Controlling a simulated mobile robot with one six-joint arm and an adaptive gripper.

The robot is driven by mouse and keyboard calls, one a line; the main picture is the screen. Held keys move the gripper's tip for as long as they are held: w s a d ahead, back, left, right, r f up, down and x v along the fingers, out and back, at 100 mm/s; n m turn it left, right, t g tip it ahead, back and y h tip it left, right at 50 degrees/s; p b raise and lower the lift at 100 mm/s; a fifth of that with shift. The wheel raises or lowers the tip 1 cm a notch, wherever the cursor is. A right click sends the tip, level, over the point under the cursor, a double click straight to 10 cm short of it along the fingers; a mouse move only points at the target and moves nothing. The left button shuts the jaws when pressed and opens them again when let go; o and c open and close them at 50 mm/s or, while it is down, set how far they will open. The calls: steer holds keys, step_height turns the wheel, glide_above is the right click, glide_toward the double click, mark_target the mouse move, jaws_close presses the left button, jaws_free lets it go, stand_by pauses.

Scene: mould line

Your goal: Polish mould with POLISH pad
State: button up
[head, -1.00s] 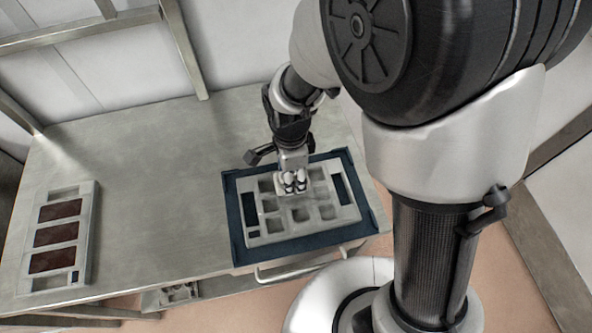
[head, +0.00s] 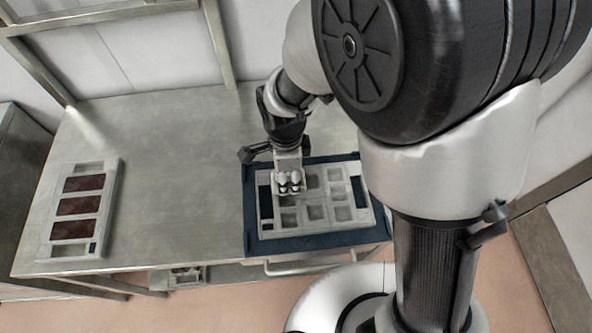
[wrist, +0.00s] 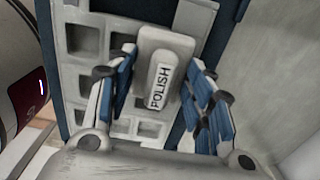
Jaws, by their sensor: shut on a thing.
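The grey mould (head: 318,229), with several square cavities, lies on a dark blue mat or tray (head: 250,222) at the right of the bench. My gripper (head: 289,186) is over the left part of the mould, pointing down. I cannot tell whether the pad's underside touches the mould. The gripper hides most of the pad in the head view.
A second grey tray (head: 107,207) with dark red-brown blocks lies at the left end of the metal bench (head: 180,170). The bench between them is clear. A metal frame (head: 222,45) stands behind. A rail (head: 310,264) runs along the front edge below the mould.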

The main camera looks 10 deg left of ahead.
steer(key=shift+s+a, duration=0.1)
steer(key=shift+a, duration=0.1)
steer(key=shift+w+d+r, duration=0.1)
steer(key=shift+w+d, duration=0.15)
steer(key=shift+d, duration=0.5)
steer(key=shift+w+d+r, duration=0.1)
steer(key=shift+w+d, duration=0.15)
steer(key=shift+d, duration=0.5)
steer(key=shift+w+d+f, duration=0.1)
steer(key=shift+w+d, duration=0.15)
steer(key=shift+d, duration=0.7)
steer(key=shift+w+d+f, duration=0.1)
steer(key=shift+w+d, duration=0.15)
steer(key=shift+d, duration=0.75)
steer(key=shift+w+d+f, duration=0.1)
steer(key=shift+w+d, duration=0.15)
steer(key=shift+d, duration=0.7)
